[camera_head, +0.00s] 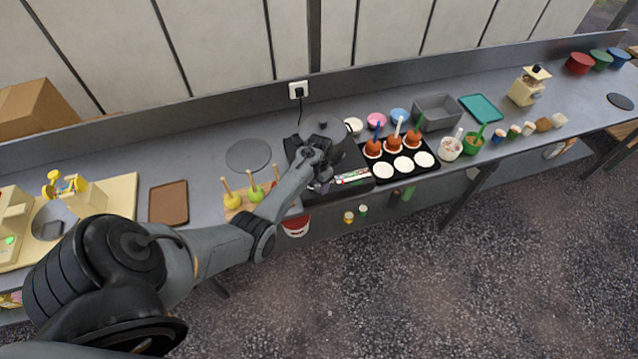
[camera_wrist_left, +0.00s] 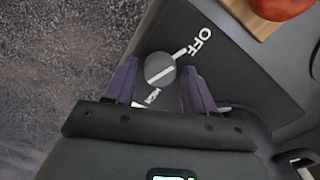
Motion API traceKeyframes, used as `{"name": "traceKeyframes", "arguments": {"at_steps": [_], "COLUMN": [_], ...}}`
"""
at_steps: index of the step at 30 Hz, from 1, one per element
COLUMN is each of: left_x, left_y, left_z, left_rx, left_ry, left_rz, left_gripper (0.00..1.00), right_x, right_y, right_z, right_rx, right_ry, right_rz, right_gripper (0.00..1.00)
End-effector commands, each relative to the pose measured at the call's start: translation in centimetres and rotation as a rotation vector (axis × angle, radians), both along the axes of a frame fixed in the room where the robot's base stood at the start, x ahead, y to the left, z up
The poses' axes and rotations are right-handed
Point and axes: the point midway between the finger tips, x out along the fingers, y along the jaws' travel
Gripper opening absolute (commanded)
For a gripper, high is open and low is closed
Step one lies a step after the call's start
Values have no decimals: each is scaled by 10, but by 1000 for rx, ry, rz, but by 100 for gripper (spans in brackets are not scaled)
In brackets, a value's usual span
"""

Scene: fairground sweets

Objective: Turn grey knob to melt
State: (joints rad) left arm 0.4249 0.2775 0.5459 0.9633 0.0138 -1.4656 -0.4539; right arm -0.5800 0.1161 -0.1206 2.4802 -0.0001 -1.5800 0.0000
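The grey knob (camera_wrist_left: 160,70) shows in the left wrist view as a round disc with a white pointer line, on the dark front panel of a black appliance (camera_wrist_left: 225,75). The pointer slants toward the white OFF lettering (camera_wrist_left: 199,40). Smaller white lettering on the opposite side is partly hidden and hard to read. My left gripper (camera_wrist_left: 159,64) is open. Its two purple fingers stand on either side of the knob, with visible gaps. In the head view my left gripper (camera_head: 322,184) is at the front of the black appliance (camera_head: 350,160) and hides the knob.
Apples on sticks (camera_head: 256,193) stand on a wooden board just left of the appliance. A black tray (camera_head: 427,173) with toffee apples and white discs is to its right. A red tub (camera_head: 296,227) is below the counter's front edge.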

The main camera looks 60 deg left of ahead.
Motion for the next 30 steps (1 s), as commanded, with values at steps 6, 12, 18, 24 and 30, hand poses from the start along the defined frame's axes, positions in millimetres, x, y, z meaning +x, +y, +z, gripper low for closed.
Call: {"name": "traceKeyframes", "arguments": {"at_steps": [6, 12, 18, 24, 30], "left_x": [0, 0, 0, 0, -1], "left_y": [0, 0, 0, 0, 1], "left_z": [0, 0, 1, 2, 3], "left_rx": [0, 0, 0, -1, -1], "left_ry": [0, 0, 1, 2, 2], "left_rz": [0, -3, -42, -151, -320], "left_gripper": [20, 9, 9, 9, 9], "right_x": [0, 0, 0, 0, 0], "right_y": [-2, -2, -2, -1, 0], "right_z": [0, 0, 4, 14, 25], "right_rx": [-7, -9, -8, -5, -1], "right_ry": [0, 0, 0, 0, 0], "right_rz": [5, 5, 5, 3, 0], "right_gripper": [43, 43, 43, 43, 43]}}
